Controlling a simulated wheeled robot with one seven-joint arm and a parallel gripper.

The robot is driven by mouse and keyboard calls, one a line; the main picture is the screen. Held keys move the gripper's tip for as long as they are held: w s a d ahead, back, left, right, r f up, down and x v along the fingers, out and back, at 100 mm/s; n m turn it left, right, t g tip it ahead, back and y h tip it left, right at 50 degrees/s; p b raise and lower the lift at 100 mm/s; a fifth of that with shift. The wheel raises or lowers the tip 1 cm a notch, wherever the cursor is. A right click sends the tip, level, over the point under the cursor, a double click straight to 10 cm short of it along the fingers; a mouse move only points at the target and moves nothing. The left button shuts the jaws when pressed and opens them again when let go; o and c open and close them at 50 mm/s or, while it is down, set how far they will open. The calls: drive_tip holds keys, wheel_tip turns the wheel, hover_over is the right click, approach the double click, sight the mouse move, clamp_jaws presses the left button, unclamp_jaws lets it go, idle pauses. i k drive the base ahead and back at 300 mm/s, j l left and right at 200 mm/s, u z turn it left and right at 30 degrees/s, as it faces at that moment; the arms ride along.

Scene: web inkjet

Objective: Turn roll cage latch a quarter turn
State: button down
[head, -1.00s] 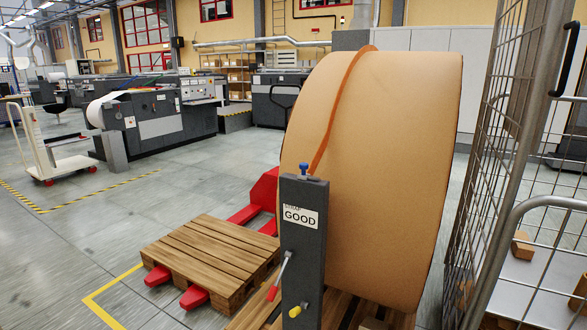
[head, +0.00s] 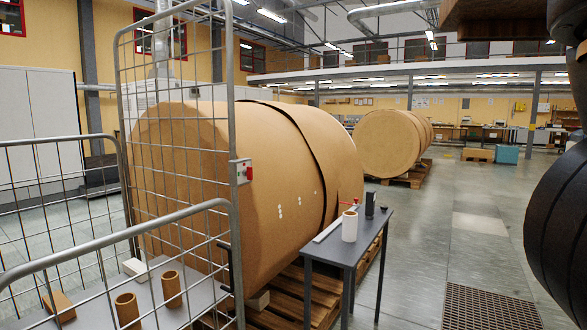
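The roll cage (head: 232,212) stands at the left in the head view, with a tall mesh side of grey tube and wire and a lower front rail. A small grey block with a red part, which looks like the latch (head: 242,171), sits on its right upright post. The exact angle of the red part is too small to tell. A black handle (head: 229,266) is lower on the same side. My gripper is not in view, so its state does not show.
A large brown paper roll (head: 290,180) lies on a wooden pallet (head: 310,290) behind the cage. A small grey table (head: 345,248) with a white cup-like item (head: 350,226) stands right of the cage. Cardboard cores (head: 171,288) stand in the cage. Floor (head: 440,235) is open at the right.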

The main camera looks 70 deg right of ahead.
sight(248, 172)
drive_tip(key=z, duration=1.25)
